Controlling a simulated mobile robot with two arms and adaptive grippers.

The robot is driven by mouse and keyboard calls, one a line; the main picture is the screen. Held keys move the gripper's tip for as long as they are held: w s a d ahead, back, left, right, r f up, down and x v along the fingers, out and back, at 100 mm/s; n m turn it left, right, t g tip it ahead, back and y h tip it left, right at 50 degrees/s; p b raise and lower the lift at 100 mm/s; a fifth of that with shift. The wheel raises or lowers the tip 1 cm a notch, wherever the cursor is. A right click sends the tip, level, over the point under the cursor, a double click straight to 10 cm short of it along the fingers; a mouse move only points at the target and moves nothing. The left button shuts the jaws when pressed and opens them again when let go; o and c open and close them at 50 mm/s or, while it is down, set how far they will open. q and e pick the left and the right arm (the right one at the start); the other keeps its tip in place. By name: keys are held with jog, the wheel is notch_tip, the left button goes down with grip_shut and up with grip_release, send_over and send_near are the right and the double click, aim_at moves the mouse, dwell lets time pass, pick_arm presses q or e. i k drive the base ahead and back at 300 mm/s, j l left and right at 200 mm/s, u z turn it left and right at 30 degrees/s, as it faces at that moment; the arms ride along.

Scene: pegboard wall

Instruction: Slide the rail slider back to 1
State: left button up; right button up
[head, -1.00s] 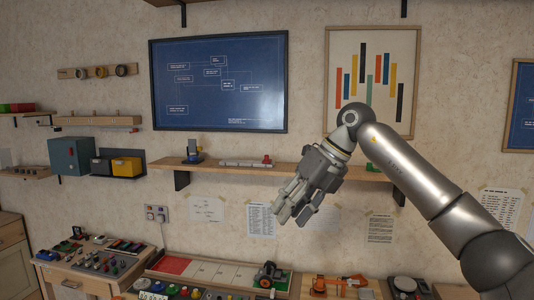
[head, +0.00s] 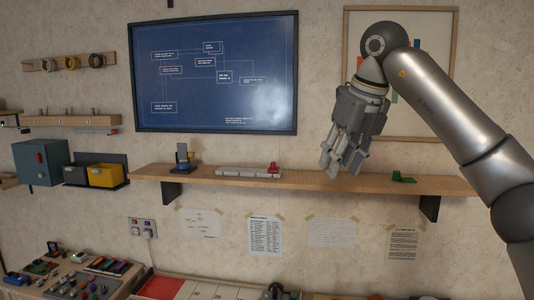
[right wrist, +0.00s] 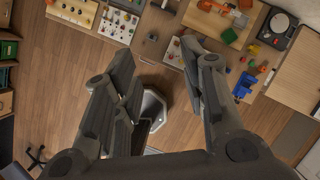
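The rail slider (head: 240,172) is a pale grey rail lying on the wooden wall shelf (head: 320,182). Its red slider knob (head: 274,168) is at the right end of the rail. The numbers on the rail are too small to read. My right gripper (head: 342,170) hangs in front of the shelf, to the right of the rail and apart from it, with fingers pointing down. In the right wrist view its fingers (right wrist: 165,100) are spread with nothing between them. The rail does not show in that view. My left gripper is not in view.
On the shelf, a blue and grey stand (head: 184,158) is left of the rail and a green piece (head: 402,177) is to the right. A teal box (head: 40,162) and yellow bin (head: 106,175) are at left. Cluttered benches (head: 90,278) lie below.

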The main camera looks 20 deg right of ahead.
aim_at(273, 169)
jog(key=i, duration=1.2)
